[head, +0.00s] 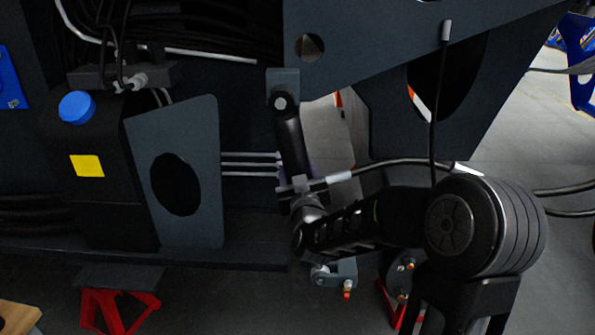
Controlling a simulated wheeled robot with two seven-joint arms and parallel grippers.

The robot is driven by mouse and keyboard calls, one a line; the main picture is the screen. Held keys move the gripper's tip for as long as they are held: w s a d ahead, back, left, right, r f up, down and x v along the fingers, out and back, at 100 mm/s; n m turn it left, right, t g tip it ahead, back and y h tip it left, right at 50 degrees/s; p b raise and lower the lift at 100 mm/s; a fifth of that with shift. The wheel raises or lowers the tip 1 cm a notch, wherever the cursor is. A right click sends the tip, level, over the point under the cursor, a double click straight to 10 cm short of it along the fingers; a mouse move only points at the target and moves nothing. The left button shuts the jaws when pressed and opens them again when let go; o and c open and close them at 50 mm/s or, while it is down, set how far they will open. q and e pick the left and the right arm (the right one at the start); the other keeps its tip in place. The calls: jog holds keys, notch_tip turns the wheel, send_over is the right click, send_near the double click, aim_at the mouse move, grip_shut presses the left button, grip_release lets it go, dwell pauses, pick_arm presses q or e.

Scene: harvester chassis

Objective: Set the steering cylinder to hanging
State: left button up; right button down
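The steering cylinder (292,145) is a dark, slim tube. Its top end sits at a pin in a grey bracket (283,82) on the chassis, and it slopes down slightly to the right. Its lower part runs behind or into light grey fittings at my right gripper (303,192). My black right arm comes in from the lower right and reaches the cylinder's lower end. The fingers are too small and partly covered to show whether they are closed on it. What lies behind my arm is hidden. My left gripper is out of view.
Dark chassis plates (400,65) surround the cylinder. A black tank with a blue cap (77,107) and a plate with an oval hole (205,165) stand left. A black cable (437,120) hangs at right. Red stands (118,312) are below. Open floor (555,130) shows at right.

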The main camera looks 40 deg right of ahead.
jog(key=w+a+m+b, duration=0.2)
jog(key=a+b, duration=0.1)
jog(key=shift+w+f, duration=0.1)
jog(key=c, duration=0.5)
grip_release()
jog(key=v, duration=0.7)
jog(key=shift+s+a+f+p, duration=0.15)
jog(key=shift+s+f+p, duration=0.05)
jog(key=shift+s+p, duration=0.15)
